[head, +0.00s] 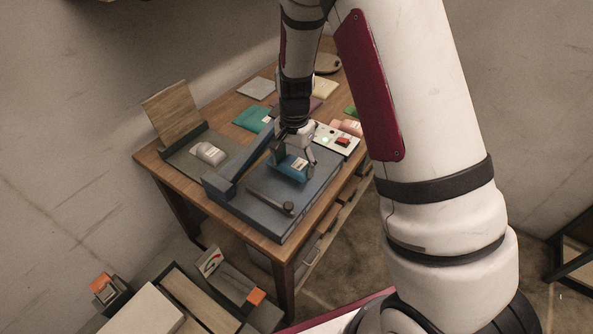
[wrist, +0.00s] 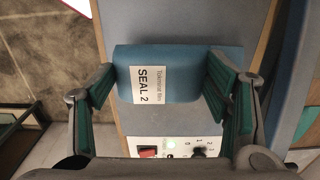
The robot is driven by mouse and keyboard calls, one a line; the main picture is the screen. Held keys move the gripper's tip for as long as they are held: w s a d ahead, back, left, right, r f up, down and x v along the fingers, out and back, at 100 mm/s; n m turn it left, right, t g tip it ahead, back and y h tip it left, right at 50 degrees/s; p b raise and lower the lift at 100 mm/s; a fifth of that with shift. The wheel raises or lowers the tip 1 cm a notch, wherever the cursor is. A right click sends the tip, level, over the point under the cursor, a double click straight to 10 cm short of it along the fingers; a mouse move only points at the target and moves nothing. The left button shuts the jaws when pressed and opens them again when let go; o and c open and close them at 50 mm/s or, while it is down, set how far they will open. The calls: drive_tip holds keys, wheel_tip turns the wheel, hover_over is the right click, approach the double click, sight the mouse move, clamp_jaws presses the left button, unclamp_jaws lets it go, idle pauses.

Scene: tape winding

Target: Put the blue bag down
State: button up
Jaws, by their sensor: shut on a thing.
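The blue bag (head: 289,170) is a soft blue packet with a white label reading "SEAL 2", clear in the wrist view (wrist: 190,78). My gripper (head: 294,160) is shut on it, one finger at each end, also in the wrist view (wrist: 163,80). The bag is over the grey-blue bed of a machine (head: 307,202) on the wooden table. I cannot tell whether its underside touches the bed. The machine's white control panel (head: 336,140) has a red switch and lies just beyond the bag.
A dark roller or handle (head: 270,199) lies on the bed in front of the bag, and a raised blue bar (head: 240,165) is to its left. A teal packet (head: 251,119) and several others lie behind. A grey tray (head: 183,160) holds a pale object.

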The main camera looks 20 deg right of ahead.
sight(296, 164)
drive_tip(key=shift+s+d+f+p, duration=0.15)
drive_tip(key=shift+f+p, duration=0.15)
drive_tip(key=shift+f, duration=1.4)
drive_tip(key=shift+f, duration=0.15)
drive_tip(key=shift+f, duration=0.1)
drive_tip(key=o, duration=1.2)
drive_tip(key=shift+f, duration=0.1)
drive_tip(key=shift+c, duration=0.2)
